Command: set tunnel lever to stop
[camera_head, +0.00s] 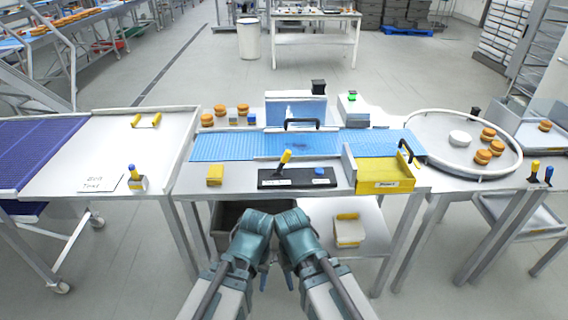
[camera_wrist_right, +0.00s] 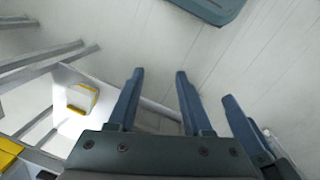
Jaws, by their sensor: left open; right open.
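A black panel (camera_head: 298,178) lies on the front of the middle table, with white labels too small to read. A lever with a yellow grip (camera_head: 284,160) stands on its left part and leans slightly right at the top. A blue knob (camera_head: 319,171) sits on its right part. Behind it, a blue conveyor passes a white and blue housing (camera_head: 296,109). My left gripper (camera_head: 263,274) and right gripper (camera_head: 289,274) hang close together in front of the table, apart from the panel. In the right wrist view, my right gripper (camera_wrist_right: 158,75) is open and empty.
A yellow tray (camera_head: 385,187) stands right of the panel and a yellow block (camera_head: 215,175) left. A round turntable (camera_head: 460,150) with buns is at right. The table's front edge lies ahead of my grippers.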

